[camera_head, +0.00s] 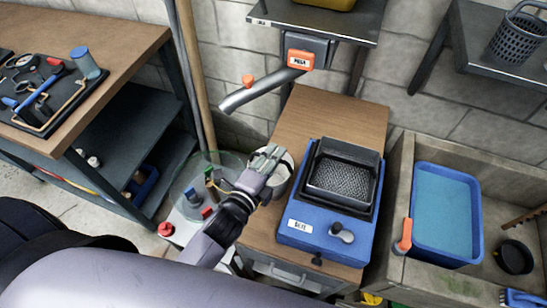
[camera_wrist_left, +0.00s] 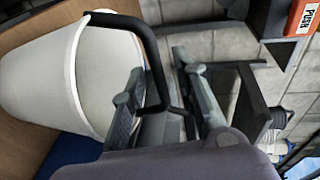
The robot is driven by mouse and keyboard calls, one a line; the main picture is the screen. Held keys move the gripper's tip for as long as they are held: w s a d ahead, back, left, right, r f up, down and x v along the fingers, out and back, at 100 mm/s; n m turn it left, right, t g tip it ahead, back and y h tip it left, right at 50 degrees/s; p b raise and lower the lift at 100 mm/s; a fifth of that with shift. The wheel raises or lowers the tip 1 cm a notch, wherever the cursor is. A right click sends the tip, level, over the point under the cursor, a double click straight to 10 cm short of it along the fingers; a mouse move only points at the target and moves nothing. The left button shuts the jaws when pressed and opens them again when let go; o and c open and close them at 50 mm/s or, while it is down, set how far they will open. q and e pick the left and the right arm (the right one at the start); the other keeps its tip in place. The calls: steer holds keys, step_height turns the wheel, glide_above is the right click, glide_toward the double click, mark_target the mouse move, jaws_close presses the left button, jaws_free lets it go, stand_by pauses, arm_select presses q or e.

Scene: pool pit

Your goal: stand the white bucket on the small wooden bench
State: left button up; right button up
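The white bucket (camera_wrist_left: 35,75) fills the left of the left wrist view, with its rim toward my gripper and a black handle (camera_wrist_left: 153,55). In the head view a small part of the bucket (camera_head: 282,178) shows behind my left gripper (camera_head: 267,158), at the left edge of a wood-topped drawer cabinet (camera_head: 300,110). I cannot make out a separate small wooden bench. My right gripper is not in view.
A blue machine (camera_head: 308,222) with a mesh tray takes up much of the cabinet top. A grey spout (camera_head: 260,92) hangs above its left side. A stone sink with a blue basin (camera_head: 412,220) is at right. A workbench (camera_head: 110,40) with tools is at left.

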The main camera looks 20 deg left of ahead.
arm_select(q)
steer(key=shift+r, duration=0.2)
steer(key=b+v, duration=0.2)
steer(key=v, duration=1)
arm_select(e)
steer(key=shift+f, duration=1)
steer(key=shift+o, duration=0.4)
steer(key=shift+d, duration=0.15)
